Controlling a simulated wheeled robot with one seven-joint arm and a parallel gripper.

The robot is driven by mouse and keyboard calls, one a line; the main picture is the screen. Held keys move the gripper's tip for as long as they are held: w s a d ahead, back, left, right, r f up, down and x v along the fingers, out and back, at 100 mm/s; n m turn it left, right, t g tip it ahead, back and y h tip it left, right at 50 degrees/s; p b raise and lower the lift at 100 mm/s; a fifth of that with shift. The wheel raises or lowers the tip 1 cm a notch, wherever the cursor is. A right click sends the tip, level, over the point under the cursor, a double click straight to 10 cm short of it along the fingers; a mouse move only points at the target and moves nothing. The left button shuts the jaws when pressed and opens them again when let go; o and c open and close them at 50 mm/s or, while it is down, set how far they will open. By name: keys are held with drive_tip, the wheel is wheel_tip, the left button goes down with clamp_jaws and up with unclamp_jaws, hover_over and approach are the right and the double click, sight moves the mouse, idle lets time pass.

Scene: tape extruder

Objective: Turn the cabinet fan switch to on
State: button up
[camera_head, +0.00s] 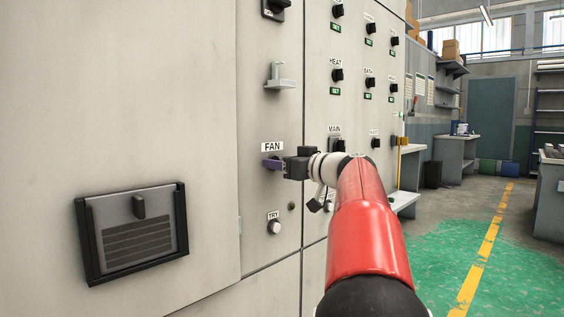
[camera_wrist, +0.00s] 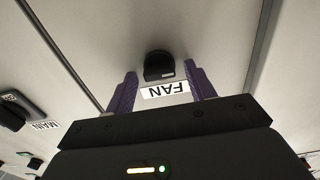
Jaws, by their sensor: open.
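The fan switch (camera_wrist: 158,66) is a black rotary knob on the grey cabinet front (camera_head: 255,220). It stands beside the FAN label (camera_wrist: 166,90), which appears upside down in the wrist view. In the head view the FAN label (camera_head: 272,147) is clear, but the knob below it is mostly hidden by my gripper. My gripper (camera_head: 272,163) is at the panel just under that label. In the wrist view the purple fingers of my gripper (camera_wrist: 160,82) are spread apart, with the knob ahead between their tips. I see no clear contact with the knob.
Other knobs, such as MAIN (camera_head: 336,145) and HEAT (camera_head: 337,75), sit to the right. A TRY button (camera_head: 274,227) is below and a protruding grey handle (camera_head: 280,83) above. A vented panel (camera_head: 135,230) is at lower left. Open floor (camera_head: 490,260) lies at right.

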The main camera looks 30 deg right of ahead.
drive_tip(key=shift+w, duration=0.1)
drive_tip(key=c, duration=1)
drive_tip(key=shift+w+d+f+m+p, duration=0.1)
drive_tip(key=shift+m+p, duration=0.3)
drive_tip(key=shift+m, duration=2.55)
drive_tip(key=shift+s+f+m+p, duration=0.1)
drive_tip(key=shift+m+p, duration=0.3)
drive_tip(key=shift+m, duration=2.6)
drive_tip(key=shift+w+d+f+m+p, duration=0.1)
drive_tip(key=shift+m+p, duration=0.3)
drive_tip(key=shift+m, duration=2.55)
